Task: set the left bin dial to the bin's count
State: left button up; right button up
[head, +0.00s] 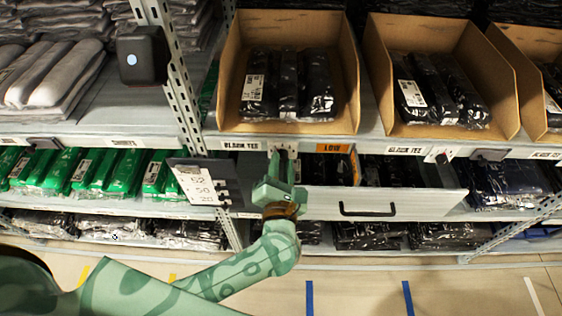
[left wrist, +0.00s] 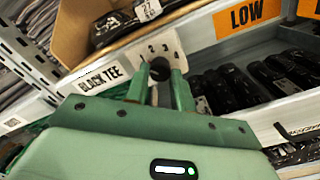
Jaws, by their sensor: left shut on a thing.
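The left cardboard bin (head: 232,98) stands on the shelf and holds three black bagged packs (head: 288,85). Which number the knob points to cannot be told. My right gripper is not in view.
An orange LOW tag (head: 334,148) is right of the dial. Below, an open drawer (head: 398,203) with a black handle sticks out. A hanging number card (head: 198,183) is to the left. A second cardboard bin (head: 497,84) has its own dial (head: 438,154).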

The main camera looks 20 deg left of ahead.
pick_arm(q)
jog(key=shift+f+m, duration=0.1)
jog(key=shift+m, duration=0.2)
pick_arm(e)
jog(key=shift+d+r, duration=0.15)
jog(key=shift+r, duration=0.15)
pick_arm(q)
jog(key=o, duration=1)
jog(key=shift+s+d, duration=0.1)
jog(key=shift+s, duration=0.05)
